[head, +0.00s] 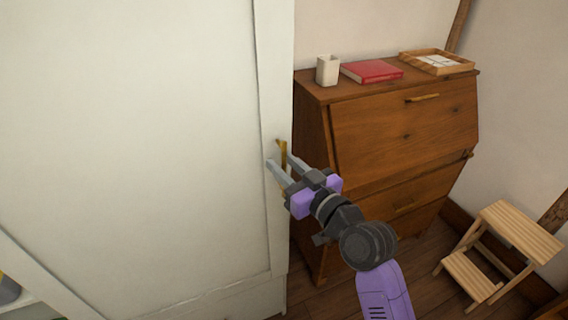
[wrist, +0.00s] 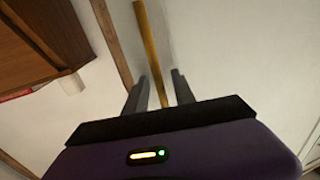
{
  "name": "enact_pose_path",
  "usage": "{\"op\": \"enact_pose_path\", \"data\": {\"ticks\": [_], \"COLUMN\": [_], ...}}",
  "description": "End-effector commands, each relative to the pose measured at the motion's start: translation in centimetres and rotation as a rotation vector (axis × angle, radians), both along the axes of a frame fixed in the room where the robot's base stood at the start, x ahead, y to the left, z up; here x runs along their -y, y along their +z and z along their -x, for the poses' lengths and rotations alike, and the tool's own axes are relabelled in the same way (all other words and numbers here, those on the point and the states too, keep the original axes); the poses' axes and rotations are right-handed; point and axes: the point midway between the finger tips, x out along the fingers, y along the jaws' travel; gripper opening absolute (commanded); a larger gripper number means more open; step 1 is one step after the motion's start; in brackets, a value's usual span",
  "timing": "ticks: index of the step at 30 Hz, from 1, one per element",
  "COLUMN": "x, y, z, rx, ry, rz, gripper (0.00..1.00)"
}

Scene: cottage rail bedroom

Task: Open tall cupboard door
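The tall cupboard door (head: 130,130) is a large white panel filling the left of the head view. It looks shut, though its edge against the frame is partly hidden. Its brass bar handle (head: 282,155) stands upright near the door's right edge. My gripper (head: 274,166) is at the handle, with its two grey fingers pointing at the door. In the wrist view the handle (wrist: 152,50) runs down between the two open fingers (wrist: 159,92). Gaps show on both sides of it, so the fingers do not appear closed on it.
A brown wooden bureau (head: 400,130) stands just right of the cupboard. On it are a white cup (head: 327,70), a red book (head: 371,71) and a wooden tray (head: 408,56). A wooden step stool (head: 522,232) stands at the lower right, with dark floor beside it.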

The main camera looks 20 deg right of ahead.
Motion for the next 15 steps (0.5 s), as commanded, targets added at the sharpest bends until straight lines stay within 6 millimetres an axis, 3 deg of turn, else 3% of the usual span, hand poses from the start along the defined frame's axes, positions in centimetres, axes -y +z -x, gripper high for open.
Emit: {"op": "enact_pose_path", "data": {"ticks": [2, 7, 15], "x": [-0.01, 0.01, 0.01], "y": [0.0, 0.01, 0.01], "z": [0.02, 0.03, 0.04], "rx": [0.0, 0.0, 0.0], "ry": [0.0, 0.0, 0.0], "rz": [0.0, 0.0, 0.0], "gripper": [0.32, 0.0, 0.0]}}
